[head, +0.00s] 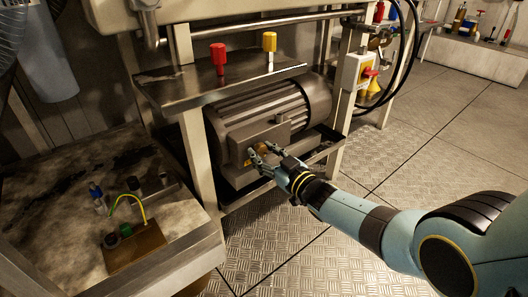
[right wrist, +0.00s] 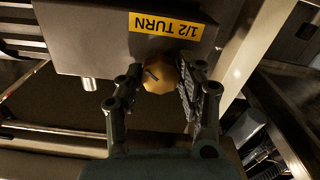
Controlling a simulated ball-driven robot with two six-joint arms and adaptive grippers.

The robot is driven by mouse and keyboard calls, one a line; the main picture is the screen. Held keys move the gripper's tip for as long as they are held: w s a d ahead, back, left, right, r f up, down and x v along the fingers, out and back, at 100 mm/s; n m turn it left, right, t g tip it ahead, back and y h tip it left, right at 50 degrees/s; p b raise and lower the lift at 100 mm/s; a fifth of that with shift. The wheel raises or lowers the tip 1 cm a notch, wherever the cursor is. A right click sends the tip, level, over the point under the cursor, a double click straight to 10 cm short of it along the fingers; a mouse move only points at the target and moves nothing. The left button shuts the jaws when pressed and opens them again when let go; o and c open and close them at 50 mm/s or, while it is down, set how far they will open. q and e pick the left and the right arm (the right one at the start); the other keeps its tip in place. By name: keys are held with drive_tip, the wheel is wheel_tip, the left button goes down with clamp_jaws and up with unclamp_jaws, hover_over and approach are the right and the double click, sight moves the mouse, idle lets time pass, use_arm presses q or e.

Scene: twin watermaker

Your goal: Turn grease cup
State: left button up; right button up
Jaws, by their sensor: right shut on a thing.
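The grease cup (right wrist: 159,77) is a faceted brass-coloured cap with a dark mark on its face, under a yellow "1/2 TURN" label (right wrist: 165,26) in the right wrist view. My right gripper (right wrist: 158,84) has one finger on either side of the cap and is shut on it. In the head view my right gripper (head: 262,156) is at the front of the large grey-brown motor (head: 262,113), where the fingers partly hide the cup. My left gripper is not in view.
A metal shelf (head: 200,88) above the motor carries a red-capped fitting (head: 219,55) and a yellow-capped one (head: 269,45). A frame post (head: 199,155) stands left of the motor. A worktop (head: 50,230) is at lower left. The plated floor (head: 290,235) is clear.

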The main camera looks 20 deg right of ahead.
drive_tip(key=m, duration=0.2)
drive_tip(key=shift+s+f+m, duration=0.1)
drive_tip(key=shift+m, duration=0.3)
drive_tip(key=m, duration=0.3)
drive_tip(key=shift+m+p, duration=0.3)
drive_tip(key=shift+p, duration=0.05)
drive_tip(key=shift+m, duration=1.8)
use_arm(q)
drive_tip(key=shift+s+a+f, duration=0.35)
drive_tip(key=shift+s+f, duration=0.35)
use_arm(e)
drive_tip(key=shift+m, duration=0.5)
drive_tip(key=o, duration=1.1)
drive_tip(key=shift+o, duration=0.2)
